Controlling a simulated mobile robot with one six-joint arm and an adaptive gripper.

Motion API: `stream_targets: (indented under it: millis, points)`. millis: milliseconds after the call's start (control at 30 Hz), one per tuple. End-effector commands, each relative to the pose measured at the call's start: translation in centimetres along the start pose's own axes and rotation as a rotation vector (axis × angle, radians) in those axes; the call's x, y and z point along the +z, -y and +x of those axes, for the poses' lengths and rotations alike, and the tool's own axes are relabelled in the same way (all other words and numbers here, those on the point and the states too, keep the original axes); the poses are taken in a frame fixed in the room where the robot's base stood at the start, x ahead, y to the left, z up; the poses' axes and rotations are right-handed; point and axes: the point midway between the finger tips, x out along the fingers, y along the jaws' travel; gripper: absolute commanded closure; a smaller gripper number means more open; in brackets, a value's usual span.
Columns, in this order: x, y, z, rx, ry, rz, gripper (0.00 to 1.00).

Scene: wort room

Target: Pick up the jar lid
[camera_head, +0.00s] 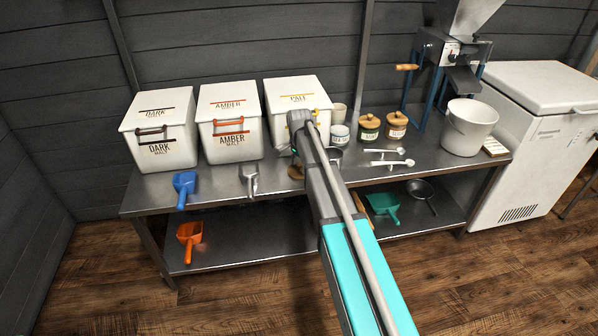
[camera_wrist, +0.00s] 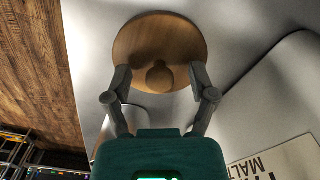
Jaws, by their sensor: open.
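The jar lid, a round wooden disc with a small round knob, lies on the steel table in the wrist view (camera_wrist: 180,38). In the head view a brown part of it (camera_head: 296,172) shows just left of my arm; the rest is hidden. My gripper (camera_wrist: 160,74) is open, with one finger on each side of the knob in the wrist view and clear gaps to it. I cannot tell how high the fingertips are above the lid. In the head view the fingers are mostly hidden by my arm.
White malt bins, among them the pale malt bin (camera_head: 290,97), stand close behind my gripper. To the right are lidded jars (camera_head: 370,127), measuring spoons (camera_head: 392,163) and a white bucket (camera_head: 469,127). A metal scoop (camera_head: 250,180) and a blue scoop (camera_head: 184,188) lie left.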

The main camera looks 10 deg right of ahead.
Motion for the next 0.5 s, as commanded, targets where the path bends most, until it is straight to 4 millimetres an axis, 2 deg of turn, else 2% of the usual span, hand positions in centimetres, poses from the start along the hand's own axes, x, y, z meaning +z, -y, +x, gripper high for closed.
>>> stream_targets:
  millis: [200,500]
  points:
    - [-0.01,-0.01,0.00,0.000,0.000,0.000,0.27]
    - [-0.03,-0.01,0.00,0.000,0.000,0.000,0.82]
